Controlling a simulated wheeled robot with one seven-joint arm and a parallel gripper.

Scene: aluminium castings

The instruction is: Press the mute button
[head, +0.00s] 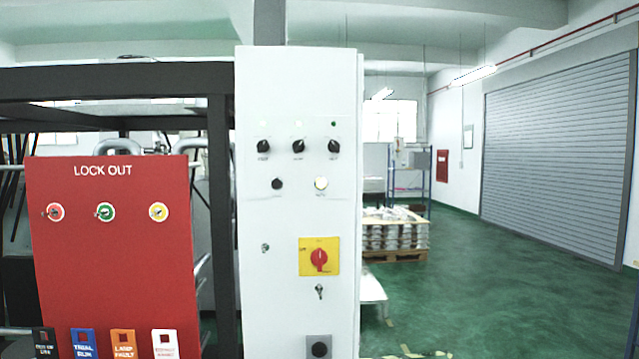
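A white control cabinet (255,215) stands upright in the middle of the head view. It carries a row of black rotary knobs (298,146). Below them are a black round button (277,184) and a white, lit-looking round button (321,183), each with a tiny label underneath. A further black round button (319,349) sits on a grey plate at the bottom edge. The labels are too small to read, so I cannot tell which button is mute. My gripper is not in view.
A yellow plate with a red rotary switch (319,260) and a key switch (319,291) are on the cabinet. A red LOCK OUT board (110,250) stands at left before a dark frame (218,220). Green floor (480,300) is open at right, beyond a loaded pallet (396,254).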

